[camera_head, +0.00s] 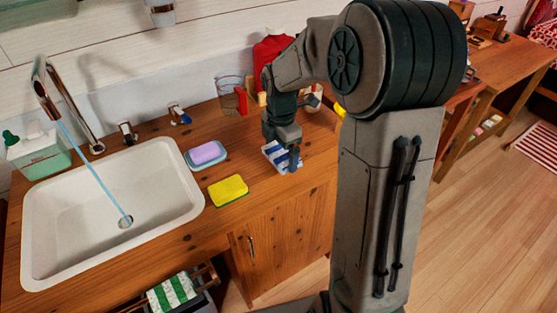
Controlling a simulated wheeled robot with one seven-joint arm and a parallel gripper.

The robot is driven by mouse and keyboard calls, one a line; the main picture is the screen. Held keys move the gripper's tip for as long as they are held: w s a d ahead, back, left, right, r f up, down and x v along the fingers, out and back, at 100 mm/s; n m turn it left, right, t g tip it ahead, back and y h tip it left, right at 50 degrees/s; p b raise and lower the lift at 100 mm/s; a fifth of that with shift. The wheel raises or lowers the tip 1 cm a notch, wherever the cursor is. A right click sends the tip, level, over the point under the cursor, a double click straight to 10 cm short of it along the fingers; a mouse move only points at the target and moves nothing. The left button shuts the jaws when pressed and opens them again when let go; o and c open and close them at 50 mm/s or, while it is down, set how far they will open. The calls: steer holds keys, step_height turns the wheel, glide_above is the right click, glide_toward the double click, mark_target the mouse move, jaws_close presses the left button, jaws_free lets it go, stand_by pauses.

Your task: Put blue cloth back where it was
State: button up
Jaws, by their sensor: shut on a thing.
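A blue-and-white striped cloth (275,157) is at my gripper (291,160), over the right part of the wooden counter. My gripper points down and is shut on the cloth; its fingers cover part of it. I cannot tell whether the cloth touches the counter. A second cloth, green-and-white striped (171,292), hangs on a rail below the counter's front edge.
A yellow sponge (229,190) and purple soap on a blue dish (206,154) lie left of my gripper. The white sink (90,225) has running water. A glass (229,92) and red objects stand behind. Bare counter (300,190) lies in front.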

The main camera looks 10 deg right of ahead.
mark_target(279, 161)
steer(key=shift+w+a+f, duration=0.1)
steer(key=shift+w+f, duration=0.05)
steer(key=shift+w, duration=0.05)
steer(key=shift+f, duration=2)
steer(key=shift+f, duration=0.1)
steer(key=o, duration=0.6)
steer(key=shift+f, duration=0.1)
steer(key=shift+o, duration=0.5)
